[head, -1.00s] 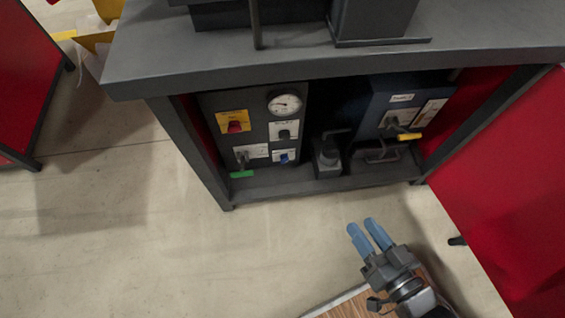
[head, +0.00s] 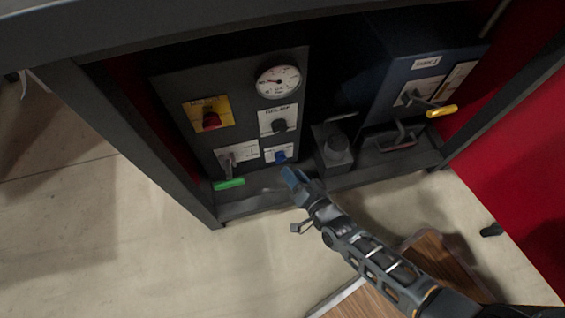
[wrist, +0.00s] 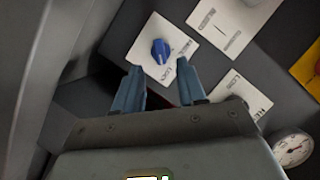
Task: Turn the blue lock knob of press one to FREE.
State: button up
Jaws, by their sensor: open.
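The blue lock knob (head: 281,156) sits on a white label plate at the lower right of the dark control panel (head: 188,86) under the bench. It also shows in the wrist view (wrist: 160,51), just beyond and between my blue fingertips, on a plate with small lettering too unclear to read fully. My gripper (head: 290,176) is open and empty, just in front of and below the knob in the head view. In the wrist view my gripper (wrist: 162,80) has its fingers apart, and they appear not to touch the knob.
A blue box with a yellow-ended lever (head: 441,111) stands right. The bench leg (head: 150,145) is at left.

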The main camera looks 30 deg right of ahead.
aim_at(282, 161)
jog(key=b+x, duration=0.2)
jog(key=x, duration=0.4)
jog(key=shift+s, duration=0.1)
jog(key=c, duration=0.7)
